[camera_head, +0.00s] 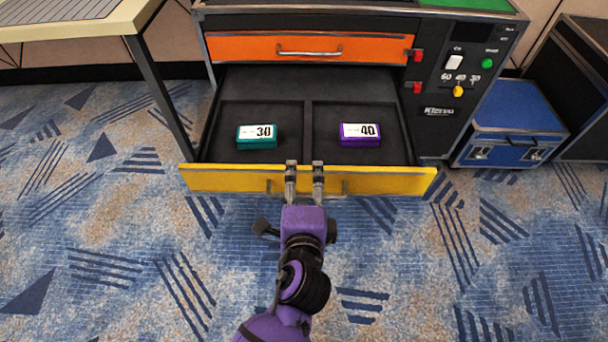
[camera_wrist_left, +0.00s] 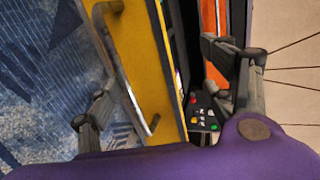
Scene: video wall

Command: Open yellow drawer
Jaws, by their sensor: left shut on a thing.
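The yellow drawer (camera_head: 215,180) is pulled out of the black cabinet, and its inside shows two dark compartments. A teal box marked 30 (camera_head: 257,137) lies in the left compartment and a purple box marked 40 (camera_head: 360,135) in the right one. My left gripper (camera_head: 305,180) is at the middle of the drawer front, shut on the yellow drawer at its handle (camera_head: 344,187). In the left wrist view the yellow front (camera_wrist_left: 150,60) and its metal handle (camera_wrist_left: 118,65) lie between the fingers; the exact contact is unclear. My right gripper is not in view.
The orange drawer (camera_head: 240,47) above is closed. A blue case (camera_head: 520,115) stands on the floor at right, a table (camera_head: 130,17) at upper left. The carpet in front is clear.

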